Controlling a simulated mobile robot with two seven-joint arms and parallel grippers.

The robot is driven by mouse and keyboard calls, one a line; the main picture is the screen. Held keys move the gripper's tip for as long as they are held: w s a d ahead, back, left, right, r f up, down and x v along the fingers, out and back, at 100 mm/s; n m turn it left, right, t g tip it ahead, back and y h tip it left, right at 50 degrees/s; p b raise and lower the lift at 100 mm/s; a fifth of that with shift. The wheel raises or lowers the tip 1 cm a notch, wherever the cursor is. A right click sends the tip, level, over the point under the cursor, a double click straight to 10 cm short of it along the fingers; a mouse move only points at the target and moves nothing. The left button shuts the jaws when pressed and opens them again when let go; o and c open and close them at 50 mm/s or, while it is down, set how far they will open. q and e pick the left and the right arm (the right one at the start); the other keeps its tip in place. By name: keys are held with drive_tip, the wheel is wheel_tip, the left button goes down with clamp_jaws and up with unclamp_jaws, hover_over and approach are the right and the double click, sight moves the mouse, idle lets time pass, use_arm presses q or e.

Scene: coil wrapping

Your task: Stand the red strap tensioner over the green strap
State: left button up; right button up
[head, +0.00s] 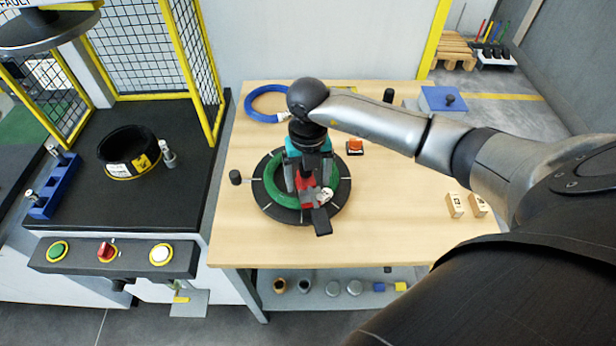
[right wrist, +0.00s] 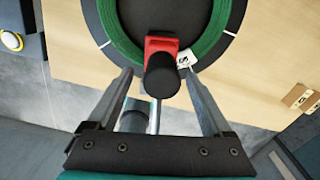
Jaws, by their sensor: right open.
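The red strap tensioner (head: 308,182), with a black handle (right wrist: 161,80), is at the near side of the green ring (head: 272,187) and overlaps it in the right wrist view (right wrist: 122,47). Whether it rests on the ring is hard to tell. The green ring lies on a round black plate (head: 268,207); I cannot make out a separate green strap. My right gripper (head: 308,185) is above the near part of the ring. In the right wrist view its open fingers (right wrist: 160,76) stand on either side of the handle, apart from it. My left gripper is out of view.
A white tag (head: 326,194) lies beside the tensioner. A blue ring (head: 262,92), an orange-topped item (head: 355,146), a blue box (head: 440,98) and wooden blocks (head: 455,205) are on the table. A caged machine with a black ring (head: 128,150) stands left.

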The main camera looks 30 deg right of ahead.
sight(308, 182)
drive_tip(key=shift+r, duration=0.45)
wheel_tip(308, 182, up, 12)
drive_tip(key=shift+r, duration=0.1)
idle(0.3)
